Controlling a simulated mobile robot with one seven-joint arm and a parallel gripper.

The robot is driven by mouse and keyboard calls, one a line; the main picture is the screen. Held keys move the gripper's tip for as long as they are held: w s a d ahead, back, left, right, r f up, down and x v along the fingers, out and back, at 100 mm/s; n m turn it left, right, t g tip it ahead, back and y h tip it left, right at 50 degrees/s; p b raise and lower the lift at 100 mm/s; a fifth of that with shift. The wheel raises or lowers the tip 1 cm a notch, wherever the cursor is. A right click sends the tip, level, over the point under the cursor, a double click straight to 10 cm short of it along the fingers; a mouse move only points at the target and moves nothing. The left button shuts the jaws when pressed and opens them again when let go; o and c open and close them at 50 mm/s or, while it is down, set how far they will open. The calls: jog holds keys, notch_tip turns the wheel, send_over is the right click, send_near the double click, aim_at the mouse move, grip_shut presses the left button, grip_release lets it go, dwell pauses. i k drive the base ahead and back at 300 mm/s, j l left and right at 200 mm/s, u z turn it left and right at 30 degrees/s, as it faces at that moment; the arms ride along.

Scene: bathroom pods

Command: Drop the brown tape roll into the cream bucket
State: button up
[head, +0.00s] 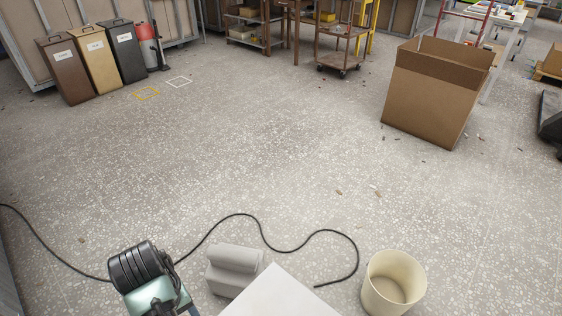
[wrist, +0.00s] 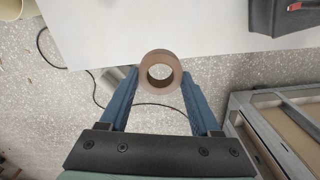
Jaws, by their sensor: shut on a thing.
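The brown tape roll (wrist: 147,80) is a ring with an open middle. In the wrist view it sits between the tips of the two blue fingers of my gripper (wrist: 160,84), which is shut on it. The roll and the fingertips are not visible in the head view. The cream bucket (head: 371,291) stands upright on the floor at the lower right of the head view, its open top facing up and no contents visible. In the wrist view only part of the bucket (wrist: 10,9) shows in the top left corner, apart from the roll.
A white tabletop (head: 275,296) lies left of the bucket and also shows in the wrist view (wrist: 210,30). A dark case (wrist: 290,20) sits on it. A black cable (head: 300,237) winds over the floor. A large cardboard box (head: 425,100) stands farther back. The middle floor is mostly clear.

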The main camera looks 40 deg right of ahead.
aim_at(388, 297)
jog(key=z, duration=1.45)
